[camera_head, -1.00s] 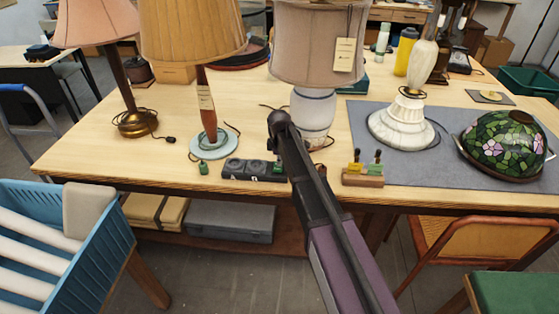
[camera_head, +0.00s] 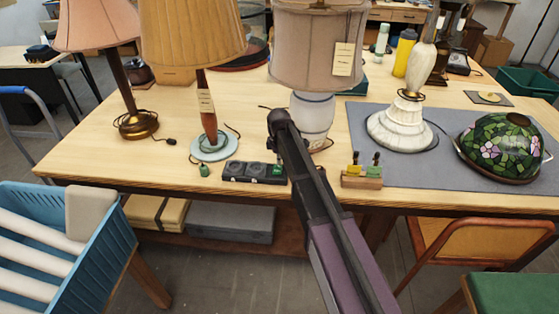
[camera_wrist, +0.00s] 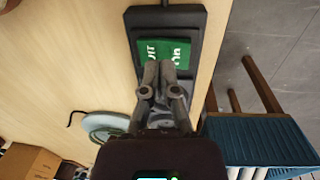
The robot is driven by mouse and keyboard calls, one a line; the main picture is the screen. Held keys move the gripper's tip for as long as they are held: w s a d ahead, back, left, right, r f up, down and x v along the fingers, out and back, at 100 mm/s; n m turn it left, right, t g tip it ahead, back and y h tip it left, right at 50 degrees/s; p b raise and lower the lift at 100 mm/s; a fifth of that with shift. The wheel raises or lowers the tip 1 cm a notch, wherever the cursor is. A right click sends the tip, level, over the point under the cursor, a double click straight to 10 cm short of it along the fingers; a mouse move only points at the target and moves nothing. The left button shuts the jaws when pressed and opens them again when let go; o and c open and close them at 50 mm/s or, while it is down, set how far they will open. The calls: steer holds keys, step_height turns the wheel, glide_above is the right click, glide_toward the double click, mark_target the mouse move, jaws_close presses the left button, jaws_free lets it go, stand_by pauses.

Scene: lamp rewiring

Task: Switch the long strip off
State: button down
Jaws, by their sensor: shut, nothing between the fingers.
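The long strip (camera_head: 250,172) is a dark bar with round recesses, lying along the front edge of the wooden table in the head view. A green patch covers its right end. In the wrist view the strip (camera_wrist: 132,22) runs down under my gripper, with a green label (camera_wrist: 182,54) with white letters on it. My gripper (camera_wrist: 159,68) is shut and empty, its fingertips over the strip at the label's edge. I cannot tell whether they touch it. The fingers hide part of the strip. In the head view my arm hides the gripper. No switch is clearly readable.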

step_height(320, 180, up, 12)
steer(key=w+p, duration=0.1)
steer(key=p, duration=1)
steer(key=shift+w, duration=0.2)
stand_by(0.3)
steer(key=s+d+f+m+g+b, duration=0.1)
steer(key=s+d+f+m+b, duration=0.1)
steer(key=s+d+m, duration=1.6)
steer(key=s+d, duration=0.6)
steer(key=s, duration=0.1)
steer(key=shift+s+d+f, duration=0.35)
steer(key=shift+d+f, duration=0.05)
